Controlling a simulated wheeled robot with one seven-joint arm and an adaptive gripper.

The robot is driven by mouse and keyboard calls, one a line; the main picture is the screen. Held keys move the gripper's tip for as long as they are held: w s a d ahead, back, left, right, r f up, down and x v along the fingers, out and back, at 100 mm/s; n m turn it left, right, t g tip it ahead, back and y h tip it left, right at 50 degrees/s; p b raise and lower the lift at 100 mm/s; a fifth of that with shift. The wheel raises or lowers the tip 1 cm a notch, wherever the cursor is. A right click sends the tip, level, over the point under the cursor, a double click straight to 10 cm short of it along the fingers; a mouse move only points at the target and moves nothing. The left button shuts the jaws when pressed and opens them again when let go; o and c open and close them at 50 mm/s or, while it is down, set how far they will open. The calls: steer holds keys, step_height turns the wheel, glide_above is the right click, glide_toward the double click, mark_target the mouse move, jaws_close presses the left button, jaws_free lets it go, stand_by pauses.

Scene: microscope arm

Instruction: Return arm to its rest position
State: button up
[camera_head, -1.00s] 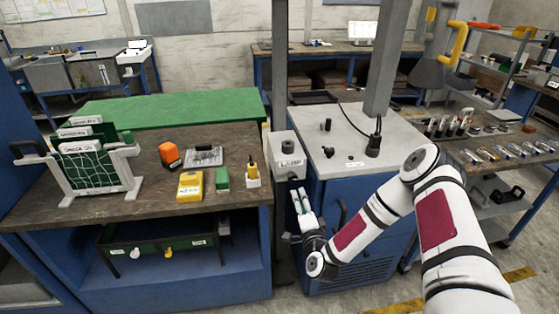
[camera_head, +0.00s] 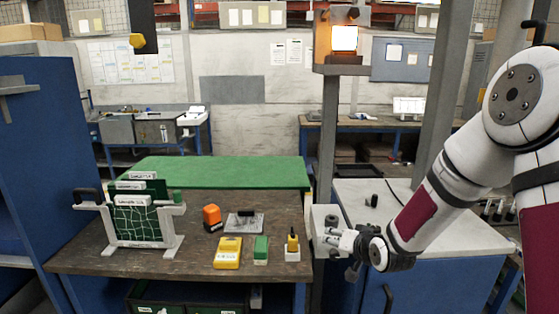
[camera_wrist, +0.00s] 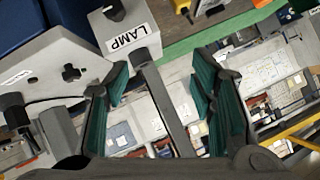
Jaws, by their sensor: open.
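My gripper (camera_head: 343,240) is in front of the lamp control box (camera_head: 322,214), raised to about its height, with its fingers pointing left. The box labelled LAMP (camera_wrist: 125,30), with a dark knob on top, lies just beyond the fingers there. My arm runs from the right edge of the head view down to the gripper. Whether a finger touches the box cannot be told.
A lit lamp (camera_head: 344,38) sits high on the grey post. The wooden bench (camera_head: 190,268) at left holds a slide rack (camera_head: 140,226), a yellow box (camera_head: 227,253) and an orange item (camera_head: 211,215). A grey-topped blue cabinet (camera_head: 415,240) stands under my arm.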

steer(key=s+d+r+n+g+h, duration=0.2)
steer(key=s+d+r+g+h, duration=0.1)
steer(key=s+r, duration=1.15)
steer(key=s+r+g, duration=0.1)
steer(key=s+r, duration=0.1)
steer(key=s, duration=0.9)
steer(key=s+r+n+g, duration=0.1)
steer(key=s+r, duration=0.2)
steer(key=s, duration=0.8)
steer(key=shift+s+a+r+g+b, duration=0.15)
steer(key=shift+s+a+g+b, duration=0.05)
steer(key=shift+a+g+b, duration=0.2)
